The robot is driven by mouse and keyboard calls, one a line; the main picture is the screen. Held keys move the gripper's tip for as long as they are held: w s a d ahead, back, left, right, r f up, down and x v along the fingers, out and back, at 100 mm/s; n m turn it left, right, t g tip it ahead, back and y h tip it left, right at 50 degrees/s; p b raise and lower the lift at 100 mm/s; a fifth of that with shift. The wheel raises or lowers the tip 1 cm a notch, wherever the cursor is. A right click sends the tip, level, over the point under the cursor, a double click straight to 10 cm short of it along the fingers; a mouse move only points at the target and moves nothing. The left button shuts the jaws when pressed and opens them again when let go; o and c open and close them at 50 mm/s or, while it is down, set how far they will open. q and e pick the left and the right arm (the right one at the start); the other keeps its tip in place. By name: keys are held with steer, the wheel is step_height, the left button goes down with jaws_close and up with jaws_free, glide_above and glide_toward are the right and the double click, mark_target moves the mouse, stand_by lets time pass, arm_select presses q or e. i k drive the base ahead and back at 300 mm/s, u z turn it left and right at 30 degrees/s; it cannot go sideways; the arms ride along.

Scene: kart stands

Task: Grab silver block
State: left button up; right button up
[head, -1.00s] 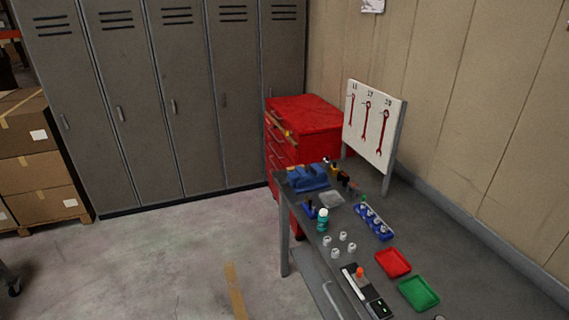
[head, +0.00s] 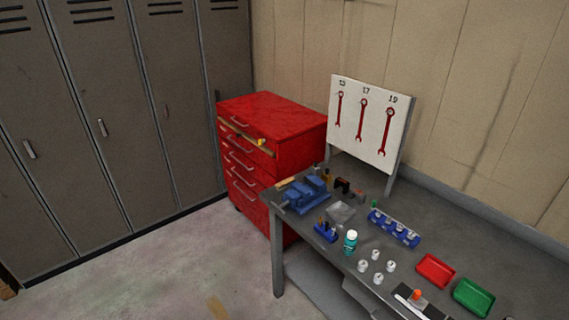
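A grey, silvery block-like piece (head: 341,212) lies on the dark workbench (head: 440,230). It sits right of the blue vise (head: 304,194) and behind the teal bottle with a white cap (head: 351,243). It is small in the picture, so I cannot tell its exact shape. Neither of my grippers shows in the head view.
Several small white cylinders (head: 375,255), a blue holder with sockets (head: 394,228), a red tray (head: 435,270) and a green tray (head: 473,297) stand on the bench. A red drawer cabinet (head: 275,135) and wrench board (head: 367,122) are behind. Open floor lies front left.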

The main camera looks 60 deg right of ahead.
mark_target(315, 172)
steer(key=i, duration=1.4)
steer(key=z, duration=1.8)
